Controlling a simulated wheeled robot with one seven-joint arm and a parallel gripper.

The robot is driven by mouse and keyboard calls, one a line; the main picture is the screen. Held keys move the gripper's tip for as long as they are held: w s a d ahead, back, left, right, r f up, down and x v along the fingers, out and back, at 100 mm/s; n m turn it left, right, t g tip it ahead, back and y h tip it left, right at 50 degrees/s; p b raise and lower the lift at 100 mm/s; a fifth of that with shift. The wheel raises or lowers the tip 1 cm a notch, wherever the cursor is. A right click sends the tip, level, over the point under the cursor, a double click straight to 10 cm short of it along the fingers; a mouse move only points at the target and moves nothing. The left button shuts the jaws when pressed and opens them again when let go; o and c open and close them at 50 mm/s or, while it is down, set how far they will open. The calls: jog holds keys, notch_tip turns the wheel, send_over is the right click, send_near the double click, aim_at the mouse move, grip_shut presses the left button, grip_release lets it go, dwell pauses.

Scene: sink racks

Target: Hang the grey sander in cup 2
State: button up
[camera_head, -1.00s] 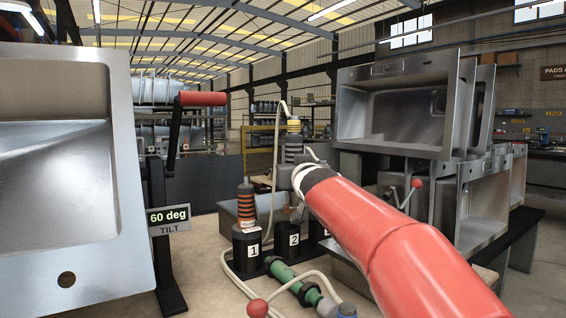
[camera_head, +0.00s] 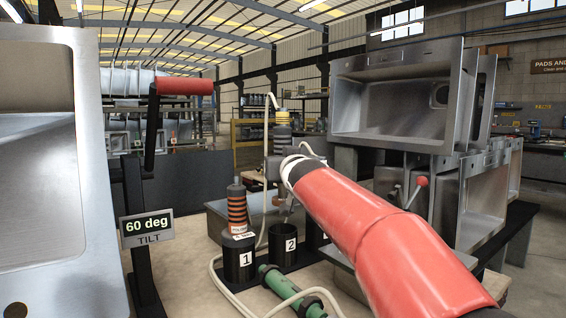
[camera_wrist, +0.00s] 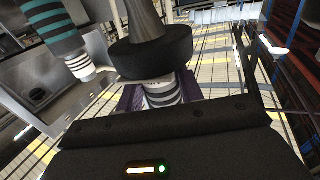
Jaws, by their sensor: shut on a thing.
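My gripper (camera_head: 283,172) is shut on the grey sander (camera_head: 282,145), which has grey and black stripes, a yellow band and a pale cord at its top. In the wrist view the sander's striped grip (camera_wrist: 160,92) is between the jaws, beside a wide black disc. The sander is upright above cup 2 (camera_head: 290,247), a black cup labelled 2 that looks empty.
Cup 1 (camera_head: 238,260) holds an orange-striped tool (camera_head: 237,208) close on the left. A third cup (camera_head: 316,236) is partly behind my arm. A green tool (camera_head: 275,281) and loose cord lie in front. Steel sinks (camera_head: 395,98) stand right, and a tilted sink (camera_head: 40,190) left.

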notch_tip(320, 180, down, 11)
jog(key=b, duration=1.1)
jog(key=shift+f, duration=0.1)
jog(key=shift+s, duration=0.15)
dwell(0.3)
jog(key=shift+b, duration=0.35)
dwell(0.7)
jog(key=shift+f+b, duration=0.6)
